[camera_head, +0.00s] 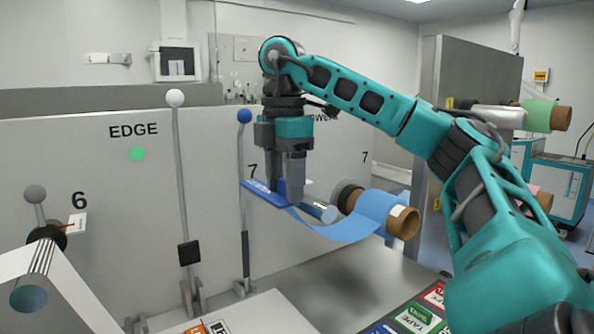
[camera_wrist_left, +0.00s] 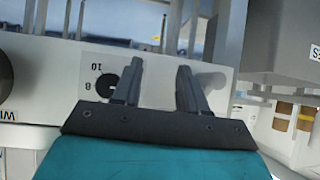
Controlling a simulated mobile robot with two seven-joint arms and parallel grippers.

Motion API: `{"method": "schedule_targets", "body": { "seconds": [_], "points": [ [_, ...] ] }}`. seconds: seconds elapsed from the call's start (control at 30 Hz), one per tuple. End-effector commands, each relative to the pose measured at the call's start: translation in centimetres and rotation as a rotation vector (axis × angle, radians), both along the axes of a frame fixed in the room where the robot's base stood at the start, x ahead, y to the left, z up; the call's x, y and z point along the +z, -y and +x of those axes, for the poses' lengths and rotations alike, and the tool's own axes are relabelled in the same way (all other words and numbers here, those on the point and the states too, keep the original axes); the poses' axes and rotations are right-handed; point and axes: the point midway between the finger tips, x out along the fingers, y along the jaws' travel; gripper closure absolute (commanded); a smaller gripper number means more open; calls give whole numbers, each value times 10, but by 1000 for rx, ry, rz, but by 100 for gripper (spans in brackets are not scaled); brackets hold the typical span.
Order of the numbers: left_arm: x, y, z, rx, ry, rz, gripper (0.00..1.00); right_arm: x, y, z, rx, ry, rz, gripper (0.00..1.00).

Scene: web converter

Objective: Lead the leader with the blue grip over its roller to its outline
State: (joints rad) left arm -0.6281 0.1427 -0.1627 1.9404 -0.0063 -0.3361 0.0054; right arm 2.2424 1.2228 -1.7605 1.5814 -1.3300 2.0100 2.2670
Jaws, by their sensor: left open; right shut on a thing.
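The right gripper (camera_head: 283,196) points down and is shut on the blue grip (camera_head: 262,194), a flat bar at the end of the blue leader. The blue leader (camera_head: 345,229) sags from the grip and runs right to its roll on a brown cardboard core (camera_head: 403,222). A roller (camera_head: 320,211) with a blue end shows just right of the gripper, above the sagging leader. The outline cannot be made out. The left gripper (camera_wrist_left: 158,85) is open and empty in the left wrist view, in front of a pale panel with a dial; it is not in the head view.
A blue-knobbed lever (camera_head: 244,117) stands just left of the right gripper. A white-knobbed lever (camera_head: 175,98) stands farther left. A white web (camera_head: 55,290) crosses the lower left. Colored labelled cards (camera_head: 418,319) lie at the front. Green and pink rolls (camera_head: 545,115) are at the right.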

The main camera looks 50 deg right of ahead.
Motion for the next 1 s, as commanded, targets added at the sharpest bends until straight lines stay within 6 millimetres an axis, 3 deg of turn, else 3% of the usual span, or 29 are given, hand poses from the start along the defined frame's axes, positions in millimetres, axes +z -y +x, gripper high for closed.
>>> {"method": "schedule_targets", "body": {
  "seconds": [0.67, 1.0],
  "points": [
    [0, 0, 1, -1, 1, 1, 57, -48, -47, 14, 1, -2, 2, 79],
    [-12, 0, 3, 0, 7, 0, 57, -74, -69, 21, -2, 2, 2, 79]
  ]
}}
